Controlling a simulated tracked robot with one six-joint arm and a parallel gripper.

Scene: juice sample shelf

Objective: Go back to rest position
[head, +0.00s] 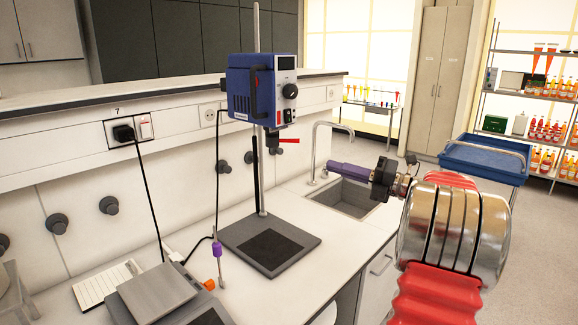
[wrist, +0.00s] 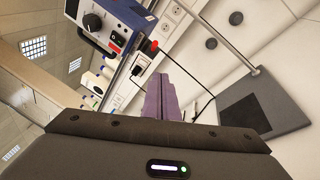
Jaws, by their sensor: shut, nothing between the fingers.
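My gripper (head: 331,167) is held in the air over the bench in front of the sink, its purple fingers pointing left toward the blue overhead stirrer (head: 262,88). The fingers are together and empty. In the wrist view my gripper (wrist: 158,62) shows its purple fingers shut, with the stirrer (wrist: 108,22) beyond them at the upper left. The fingers are apart from the stirrer and its stand.
The stirrer's base plate (head: 268,247) stands on the white bench. The sink (head: 350,195) and tap are behind my gripper. A blue cart (head: 484,160) and bottle shelf (head: 545,95) stand right.

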